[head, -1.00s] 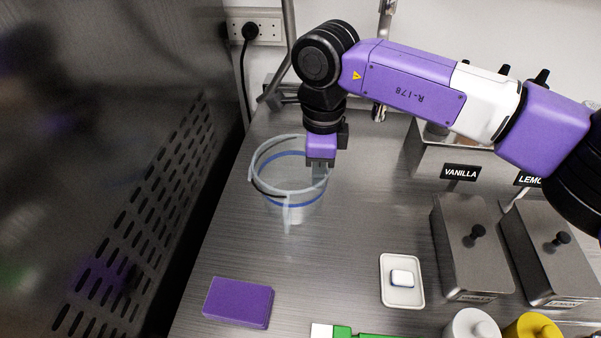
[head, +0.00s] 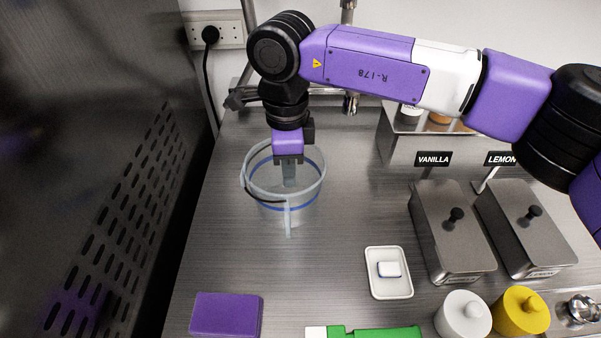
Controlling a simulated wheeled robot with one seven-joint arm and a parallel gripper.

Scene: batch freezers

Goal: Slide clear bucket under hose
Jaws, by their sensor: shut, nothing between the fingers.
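The clear bucket (head: 305,212) stands upright on the steel counter at the back left, with a blue band and a dark wire handle at its left rim. My gripper (head: 289,184) points down over the bucket's middle, its fingers shut and empty. The fingertips appear inside or just behind the rim; I cannot tell whether they touch the wall. A metal spout (head: 350,103), perhaps the hose end, hangs at the back, right of the bucket and apart from it.
A purple block (head: 226,315) lies at front left. A white dish (head: 388,287) with a small white block sits right of the bucket. Steel lidded tins (head: 450,240) stand further right. A dark vented machine (head: 110,200) bounds the left.

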